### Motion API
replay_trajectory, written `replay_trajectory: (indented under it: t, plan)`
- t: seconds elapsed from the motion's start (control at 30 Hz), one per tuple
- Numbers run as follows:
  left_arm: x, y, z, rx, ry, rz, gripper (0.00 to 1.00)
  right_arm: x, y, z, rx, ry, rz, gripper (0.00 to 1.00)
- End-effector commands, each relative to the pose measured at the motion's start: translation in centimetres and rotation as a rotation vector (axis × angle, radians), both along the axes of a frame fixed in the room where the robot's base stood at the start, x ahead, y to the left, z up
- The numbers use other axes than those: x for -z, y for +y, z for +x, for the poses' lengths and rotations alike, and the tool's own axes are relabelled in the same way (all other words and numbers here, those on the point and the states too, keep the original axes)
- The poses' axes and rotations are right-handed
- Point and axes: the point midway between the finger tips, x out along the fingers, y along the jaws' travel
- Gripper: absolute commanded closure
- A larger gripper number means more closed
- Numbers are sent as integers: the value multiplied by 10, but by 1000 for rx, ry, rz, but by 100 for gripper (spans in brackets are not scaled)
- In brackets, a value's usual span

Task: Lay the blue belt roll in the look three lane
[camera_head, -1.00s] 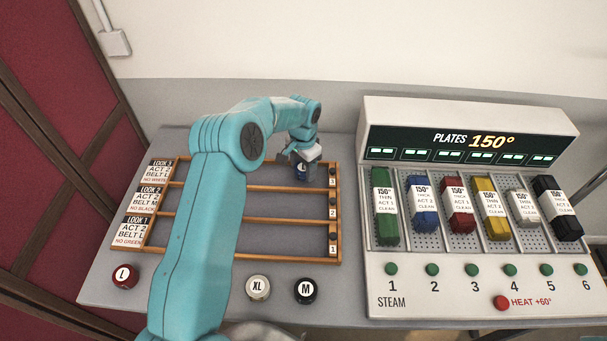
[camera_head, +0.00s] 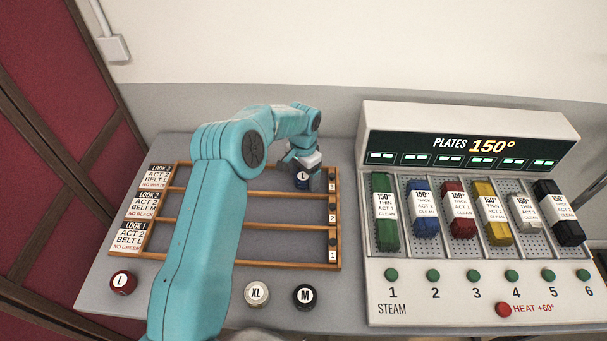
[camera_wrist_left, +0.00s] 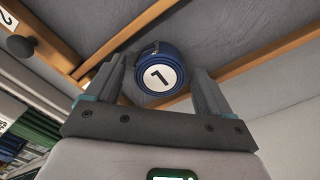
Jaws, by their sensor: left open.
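The blue belt roll (camera_head: 302,179), with a white round label marked L, sits in the far lane at its right end, the lane tagged Look 3. It also shows in the left wrist view (camera_wrist_left: 155,62) between the finger tips. My left gripper (camera_head: 303,168) is open around the roll, with a finger on each side. The wooden lane rack (camera_head: 290,194) has three lanes, with the Look 3 card (camera_head: 157,177) at the far left. In the wrist view the roll rests near a wooden rail (camera_wrist_left: 135,32). My right gripper is not in view.
A dark red roll (camera_head: 123,282), a cream XL roll (camera_head: 256,293) and a black M roll (camera_head: 305,296) lie in front of the rack. A steam plate machine (camera_head: 470,285) with several coloured packs stands to the right. My left arm covers part of the lanes.

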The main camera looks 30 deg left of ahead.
Motion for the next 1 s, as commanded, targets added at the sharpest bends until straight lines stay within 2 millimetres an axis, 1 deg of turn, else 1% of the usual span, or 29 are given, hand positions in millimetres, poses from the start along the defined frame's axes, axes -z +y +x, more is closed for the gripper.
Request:
replay_trajectory:
  t: [0.03, 0.2, 0.3, 0.43, 0.5, 0.6, 1.0]
  plan:
    - [-15, 0, 1, 0, -4, 1, 18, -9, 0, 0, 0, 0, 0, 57]
    - [-59, 0, 1, 1, -4, 1, 18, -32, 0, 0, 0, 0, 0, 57]
    - [-82, 0, 1, 0, -4, 1, 18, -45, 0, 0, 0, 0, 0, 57]
    - [-102, 0, 1, 0, -2, 1, 18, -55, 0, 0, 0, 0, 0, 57]
    - [-110, 1, 1, 0, -2, 1, 18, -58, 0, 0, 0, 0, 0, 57]
    - [-115, 1, 1, 0, -2, 1, 18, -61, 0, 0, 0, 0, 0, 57]
    - [-115, 0, 0, 0, -1, 1, 18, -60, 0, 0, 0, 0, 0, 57]
